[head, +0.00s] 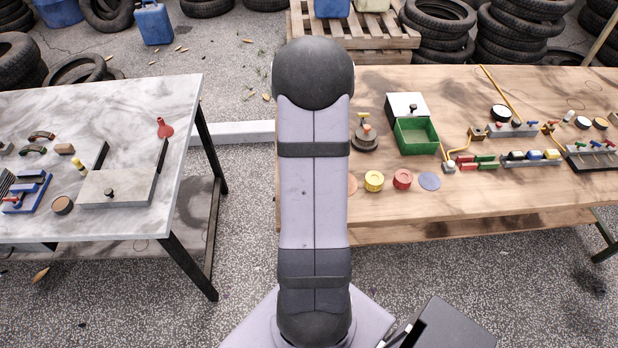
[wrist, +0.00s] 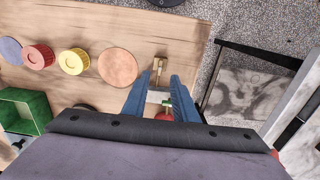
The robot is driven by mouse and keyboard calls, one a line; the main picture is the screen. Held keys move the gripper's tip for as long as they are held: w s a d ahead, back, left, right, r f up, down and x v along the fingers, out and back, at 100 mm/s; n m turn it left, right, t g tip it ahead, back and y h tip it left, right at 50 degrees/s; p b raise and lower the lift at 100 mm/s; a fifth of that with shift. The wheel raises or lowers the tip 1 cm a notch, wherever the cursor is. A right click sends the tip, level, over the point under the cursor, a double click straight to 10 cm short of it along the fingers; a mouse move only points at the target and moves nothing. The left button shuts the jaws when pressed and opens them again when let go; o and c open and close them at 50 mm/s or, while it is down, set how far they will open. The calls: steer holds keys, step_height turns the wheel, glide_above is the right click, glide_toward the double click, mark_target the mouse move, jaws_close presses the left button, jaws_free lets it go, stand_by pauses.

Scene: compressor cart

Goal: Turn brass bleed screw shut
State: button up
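In the wrist view a small brass piece (wrist: 158,66), which looks like the bleed screw, stands at the wooden table's end, just beyond the fingertips. My gripper (wrist: 160,80) has two blue fingers that are apart, with a gap on both sides of the brass piece. No contact shows. A pale block (wrist: 158,97) and a red part (wrist: 164,116) with some green show between the fingers, nearer the palm. In the head view my arm hides the brass piece and my gripper. Whether the screw is turned in or out cannot be told.
An orange disc (wrist: 117,67), a yellow knob (wrist: 73,62) and a red knob (wrist: 39,57) lie in a row beside the brass piece. A green box (head: 415,135) stands farther back on the wooden table (head: 480,218). A marble table (head: 120,225) stands at left across a gap.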

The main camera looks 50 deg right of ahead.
steer(key=shift+f+p, duration=0.7)
steer(key=shift+f, duration=2.4)
jaws_close()
